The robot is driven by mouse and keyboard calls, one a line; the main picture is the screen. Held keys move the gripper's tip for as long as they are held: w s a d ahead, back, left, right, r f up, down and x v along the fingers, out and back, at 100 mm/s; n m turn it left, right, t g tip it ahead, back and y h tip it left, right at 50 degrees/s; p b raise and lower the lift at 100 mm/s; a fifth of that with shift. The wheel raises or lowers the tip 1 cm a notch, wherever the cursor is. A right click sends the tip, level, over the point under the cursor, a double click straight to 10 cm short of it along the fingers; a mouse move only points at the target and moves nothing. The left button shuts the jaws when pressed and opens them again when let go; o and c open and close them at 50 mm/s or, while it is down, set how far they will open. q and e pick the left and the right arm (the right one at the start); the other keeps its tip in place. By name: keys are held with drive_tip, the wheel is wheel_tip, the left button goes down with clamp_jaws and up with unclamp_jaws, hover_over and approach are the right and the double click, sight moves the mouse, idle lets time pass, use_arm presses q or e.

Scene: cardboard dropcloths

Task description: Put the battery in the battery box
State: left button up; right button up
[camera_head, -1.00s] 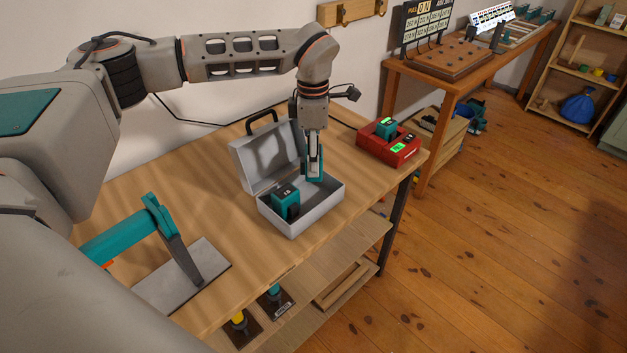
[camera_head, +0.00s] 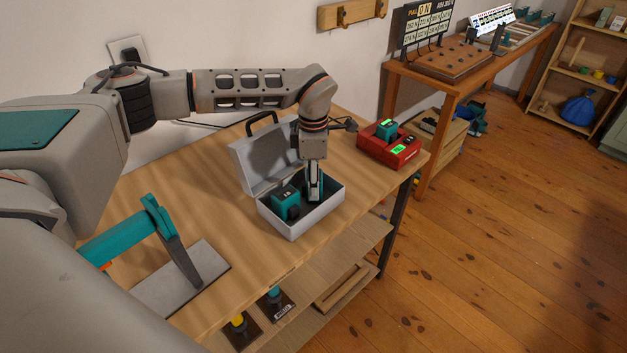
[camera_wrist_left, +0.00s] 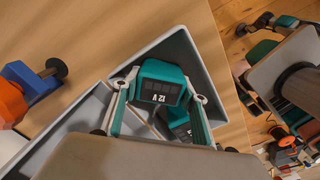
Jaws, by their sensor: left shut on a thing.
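The grey battery box (camera_head: 318,216) stands open on the workbench, with its lid raised at the back left. My left gripper (camera_head: 314,196) points down into the right part of the box. It is shut on a teal battery (camera_wrist_left: 161,86), which shows between the fingers in the wrist view. The held battery is mostly hidden in the head view; whether it touches the box floor cannot be told. A second teal battery (camera_head: 286,203) stands in the left part of the box. My right gripper is not in view.
A red charger (camera_head: 388,150) with a teal battery in it stands right of the box. Bare bench top lies between this plate and the box.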

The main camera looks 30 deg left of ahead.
use_arm(q)
drive_tip(key=o, duration=1)
drive_tip(key=shift+f, duration=0.1)
drive_tip(key=shift+c, duration=0.2)
wheel_tip(320, 180, up, 12)
drive_tip(key=shift+r, duration=0.2)
